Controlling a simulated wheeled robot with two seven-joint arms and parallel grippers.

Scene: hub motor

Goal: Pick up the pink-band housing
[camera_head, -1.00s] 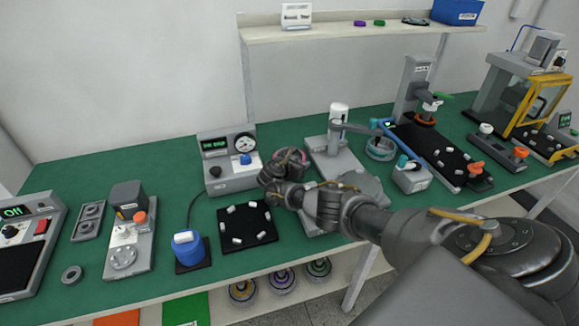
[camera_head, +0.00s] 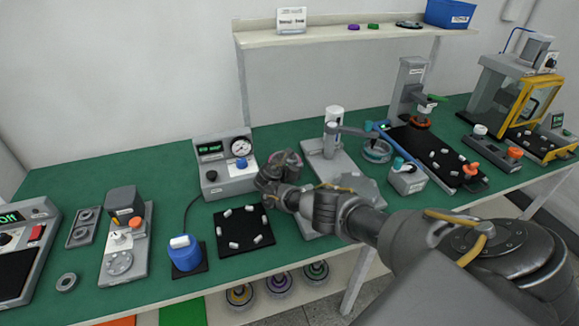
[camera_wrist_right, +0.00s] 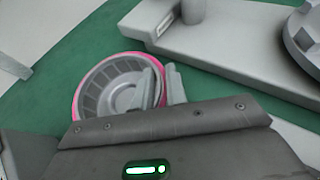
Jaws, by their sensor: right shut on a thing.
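The pink-band housing (camera_wrist_right: 101,88) shows in the right wrist view as a round grey part with a pink rim and a slotted inner ring. My right gripper (camera_wrist_right: 161,86) is shut on the near right side of its rim. In the head view the housing (camera_head: 290,158) is largely hidden behind my right gripper (camera_head: 280,168), above the middle of the green bench. I cannot tell whether it touches the bench. My left gripper is not in view.
A grey gauge box (camera_head: 213,175) stands left of the gripper. A black mat with several small white parts (camera_head: 232,243) lies in front. A grey stand (camera_head: 333,172) is close on the right. Several banded housings (camera_head: 278,283) sit on the lower shelf.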

